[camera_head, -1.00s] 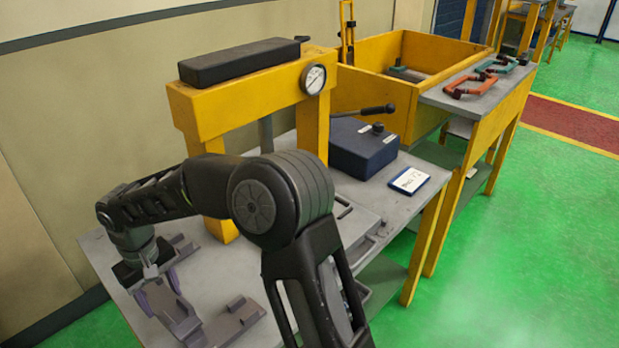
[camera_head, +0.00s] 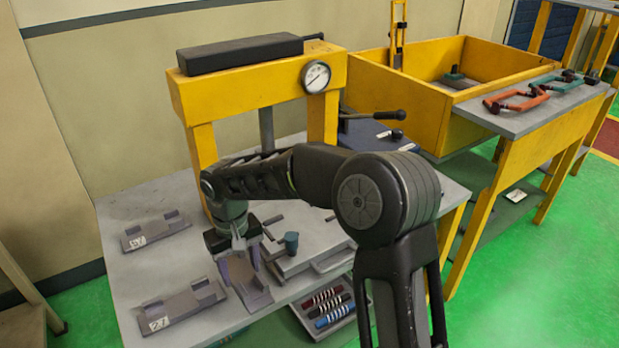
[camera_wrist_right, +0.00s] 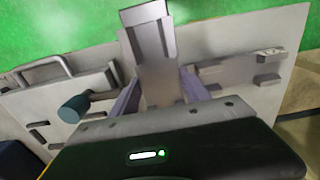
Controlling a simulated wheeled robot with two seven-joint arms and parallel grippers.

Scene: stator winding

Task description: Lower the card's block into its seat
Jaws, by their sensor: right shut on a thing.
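My right gripper (camera_head: 240,268) hangs over the grey bench, fingers pointing down. It is shut on a grey block (camera_wrist_right: 150,42), which sits between the two purple fingers in the right wrist view; its far end extends past the fingertips. In the head view the block (camera_head: 256,298) is near the bench's front edge; I cannot tell whether it touches the bench. Left of it lie two grey plates with raised ends, a rear one (camera_head: 170,229) labelled 51 and a front one (camera_head: 201,296) labelled 27. Any seat under the block is hidden. My left gripper is not in view.
A grey fixture (camera_head: 322,238) with handles and a teal knob (camera_head: 291,241) lies right of the gripper. A yellow press frame (camera_head: 250,92) with a gauge stands behind. My arm hides part of the bench.

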